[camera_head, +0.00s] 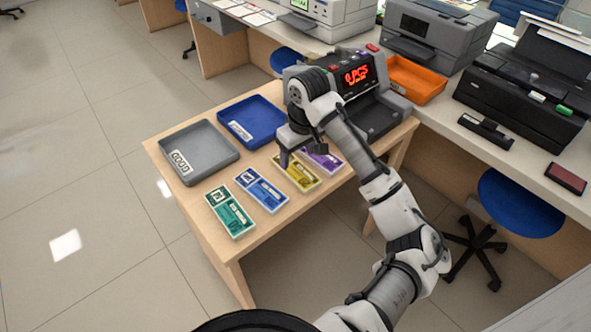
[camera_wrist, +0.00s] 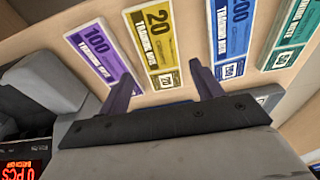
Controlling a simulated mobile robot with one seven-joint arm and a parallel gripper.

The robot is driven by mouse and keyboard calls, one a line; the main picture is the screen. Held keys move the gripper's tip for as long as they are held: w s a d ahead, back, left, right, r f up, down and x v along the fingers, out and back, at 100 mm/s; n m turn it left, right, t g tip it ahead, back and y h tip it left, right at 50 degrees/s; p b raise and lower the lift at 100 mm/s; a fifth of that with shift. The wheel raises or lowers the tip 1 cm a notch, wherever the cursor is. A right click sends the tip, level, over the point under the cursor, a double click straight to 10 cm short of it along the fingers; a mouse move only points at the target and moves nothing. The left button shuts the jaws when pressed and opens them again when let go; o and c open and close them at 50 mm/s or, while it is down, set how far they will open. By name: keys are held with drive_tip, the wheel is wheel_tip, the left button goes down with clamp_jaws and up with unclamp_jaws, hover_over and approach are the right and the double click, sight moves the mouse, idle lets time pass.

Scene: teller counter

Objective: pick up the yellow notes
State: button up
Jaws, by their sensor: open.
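The yellow notes (camera_head: 296,172) lie flat on the wooden table, between the blue notes (camera_head: 262,188) and the purple notes (camera_head: 322,158). In the wrist view the yellow notes (camera_wrist: 156,42) carry the number 20. My gripper (camera_head: 289,160) is over the table at the far end of the yellow notes, and it hides part of them in the head view. In the wrist view its two fingers (camera_wrist: 163,80) are apart, with the near end of the yellow notes showing between them. Nothing is held. I cannot tell the exact height above the table.
Green notes (camera_head: 230,211) lie at the table's near left. A grey tray (camera_head: 199,180) and a blue tray (camera_head: 238,137) sit behind the notes. A counting machine (camera_head: 378,117) stands beside my arm. An orange tray (camera_head: 416,82) is on the counter.

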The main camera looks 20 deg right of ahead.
sight(296, 169)
drive_tip(key=shift+w+a+f+p, duration=0.15)
drive_tip(key=shift+f+p, duration=0.1)
drive_tip(key=shift+f, duration=0.65)
drive_tip(key=shift+w+d+f+p, duration=0.1)
drive_tip(key=shift+f+p, duration=0.1)
drive_tip(key=shift+f, duration=0.75)
drive_tip(key=shift+w+a+f+p, duration=0.15)
drive_tip(key=shift+f+p, duration=0.1)
drive_tip(key=shift+f, duration=0.65)
drive_tip(key=shift+d, duration=0.1)
drive_tip(key=shift+c, duration=0.4)
drive_tip(key=c, duration=0.7)
drive_tip(key=shift+r, duration=0.1)
